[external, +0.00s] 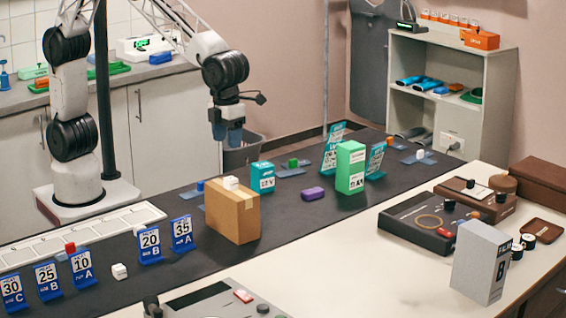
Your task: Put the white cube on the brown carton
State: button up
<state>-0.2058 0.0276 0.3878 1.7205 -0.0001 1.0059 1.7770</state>
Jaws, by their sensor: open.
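The brown carton (232,217) stands upright on the dark strip near the middle of the external view. A small white cube (231,183) appears to rest on the carton's top face, toward its back edge. My gripper (228,137) is above the cube and carton, pointing down, with its fingers apart and nothing visible between them. A clear gap shows between the fingertips and the cube.
Blue number signs (182,233) stand left of the carton. A teal box (262,177), a purple block (312,194) and a green carton (350,167) stand to its right. A small blue block (200,185) is behind its left side. The dark strip in front is mostly clear.

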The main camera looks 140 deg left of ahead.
dwell(0.7)
jog(key=s+d+r+n, duration=0.3)
jog(key=s+d, duration=0.1)
jog(key=s, duration=0.4)
jog(key=s+d+r+n+t, duration=0.1)
jog(key=s+d+r+n, duration=0.2)
jog(key=s, duration=0.4)
jog(key=s+d+r+n, duration=0.3)
jog(key=s+d, duration=0.1)
jog(key=s, duration=0.4)
jog(key=s+d+f+n, duration=0.1)
jog(key=s+n, duration=0.3)
jog(key=s, duration=0.6)
jog(key=s+d+f+n+t, duration=0.1)
jog(key=s+d+f+n, duration=0.1)
jog(key=s, duration=0.8)
jog(key=d+n, duration=0.1)
jog(key=n, duration=0.1)
jog(key=shift+s+d+n+t, duration=0.15)
jog(key=shift+d+n+t, duration=0.15)
jog(key=shift+n, duration=0.1)
